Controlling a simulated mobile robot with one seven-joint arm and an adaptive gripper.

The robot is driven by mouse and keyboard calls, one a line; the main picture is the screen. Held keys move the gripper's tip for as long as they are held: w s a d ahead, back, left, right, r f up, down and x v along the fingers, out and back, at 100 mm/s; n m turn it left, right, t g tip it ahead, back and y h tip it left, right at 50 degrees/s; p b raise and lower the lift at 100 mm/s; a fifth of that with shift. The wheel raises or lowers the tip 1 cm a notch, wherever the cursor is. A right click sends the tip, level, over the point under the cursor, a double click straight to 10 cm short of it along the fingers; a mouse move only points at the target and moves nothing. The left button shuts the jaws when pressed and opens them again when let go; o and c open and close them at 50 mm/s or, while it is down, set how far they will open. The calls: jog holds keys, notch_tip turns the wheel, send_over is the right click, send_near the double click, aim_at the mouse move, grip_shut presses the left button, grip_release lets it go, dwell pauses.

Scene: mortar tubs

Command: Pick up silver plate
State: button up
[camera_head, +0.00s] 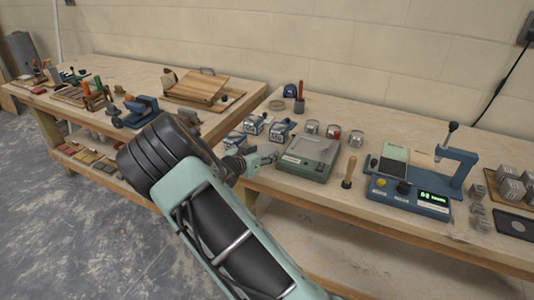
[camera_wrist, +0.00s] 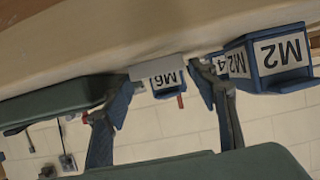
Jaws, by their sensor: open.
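In the wrist view, which is upside down, a small flat light-grey piece (camera_wrist: 157,68), seen edge-on, lies on the bench between my fingers; it looks like the silver plate. My gripper (camera_wrist: 160,88) is open, one finger on each side of this piece, with a gap at the sides. I cannot tell whether either finger touches it. In the head view my gripper (camera_head: 267,160) is low over the front of the right bench, left of the green scale (camera_head: 312,153). My arm hides the bench there, and I cannot make out the grey piece.
Blue bins labelled M6 (camera_wrist: 166,82) and M2 (camera_wrist: 277,55) stand behind and beside the jaws. The green scale is close on the other side. Tins (camera_head: 333,131), a wooden-handled tool (camera_head: 349,171) and a blue tester (camera_head: 410,195) stand further right. The bench's front strip is mostly clear.

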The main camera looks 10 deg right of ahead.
jog(key=shift+x, duration=0.9)
jog(key=shift+c, duration=0.5)
jog(key=c, duration=1)
jog(key=shift+r, duration=0.1)
jog(key=shift+r, duration=0.15)
